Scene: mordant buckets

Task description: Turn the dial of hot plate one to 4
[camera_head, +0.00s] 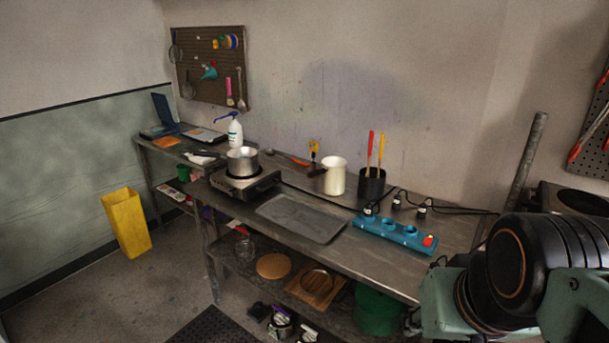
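A hot plate (245,187) sits on the metal workbench (345,257), left of the middle. A metal pot (242,161) stands on top of it. The hot plate's front side faces the room, but its dial and any numbers are too small to read. A dark unit with a round black top (580,203) is partly in view at the right, behind my arm. It may be another hot plate; I see no label telling which is one. My arm fills the lower right corner; my gripper is not in view.
A grey tray (300,218) lies in front of the pot. A white jug (335,176), a black tool holder (372,187) and a blue power strip (395,235) with cables stand to its right. A yellow bin (126,222) stands on the floor at left. Floor before the bench is partly free.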

